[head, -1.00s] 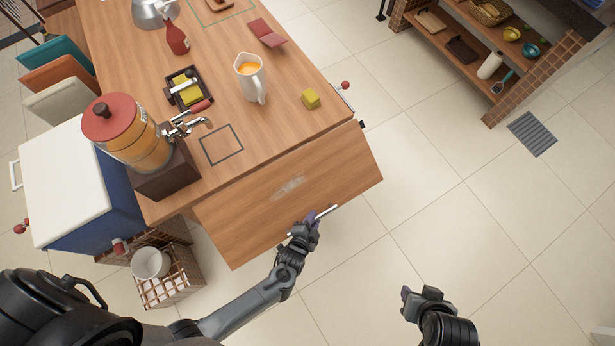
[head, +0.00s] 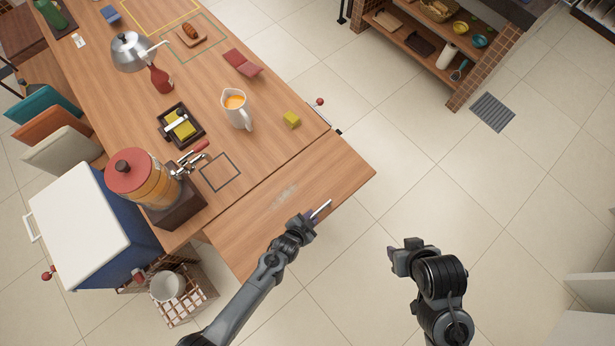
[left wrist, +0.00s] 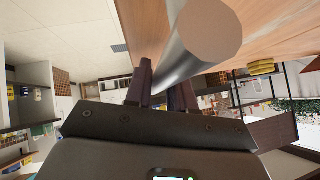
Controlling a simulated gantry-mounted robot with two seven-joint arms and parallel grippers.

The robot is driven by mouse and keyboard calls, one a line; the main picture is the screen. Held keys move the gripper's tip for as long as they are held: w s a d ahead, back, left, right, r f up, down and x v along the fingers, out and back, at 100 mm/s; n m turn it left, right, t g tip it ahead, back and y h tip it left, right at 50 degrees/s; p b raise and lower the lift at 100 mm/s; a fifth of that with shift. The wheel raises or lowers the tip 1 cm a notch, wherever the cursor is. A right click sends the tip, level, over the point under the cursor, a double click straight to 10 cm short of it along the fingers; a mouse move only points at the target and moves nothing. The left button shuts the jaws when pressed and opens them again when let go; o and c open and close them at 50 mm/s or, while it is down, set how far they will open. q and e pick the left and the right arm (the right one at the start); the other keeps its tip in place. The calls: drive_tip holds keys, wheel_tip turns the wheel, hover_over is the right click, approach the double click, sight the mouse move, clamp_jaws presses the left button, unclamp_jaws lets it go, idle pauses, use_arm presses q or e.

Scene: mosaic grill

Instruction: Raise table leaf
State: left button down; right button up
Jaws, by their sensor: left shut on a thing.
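The wooden table leaf (head: 325,170) extends from the near end of the long table (head: 262,150), with a narrow seam between them. It looks close to level with the table top; any small tilt is hard to judge. A metal bar handle (head: 321,209) is at the leaf's outer edge. My left gripper (head: 308,222) is shut on this handle.
A red knob (head: 320,102) sticks out at the table's side. A basket (head: 187,305) is below left.

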use_arm(q)
drive_tip(key=shift+w+d+r, duration=0.15)
drive_tip(key=shift+w+r, duration=0.1)
drive_tip(key=shift+r, duration=0.05)
drive_tip(key=c, duration=1.2)
unclamp_jaws()
drive_tip(key=shift+c, duration=0.2)
drive_tip(key=shift+o, duration=0.8)
drive_tip(key=shift+f, duration=0.1)
drive_tip(key=shift+s, duration=0.1)
drive_tip(key=shift+s+a, duration=0.1)
drive_tip(key=shift+a, duration=0.1)
drive_tip(key=shift+s+a+r, duration=0.25)
drive_tip(key=shift+s+r, duration=0.15)
drive_tip(key=shift+r, duration=0.05)
drive_tip(key=p+v, duration=0.1)
drive_tip(key=v, duration=0.8)
drive_tip(key=shift+p, duration=0.35)
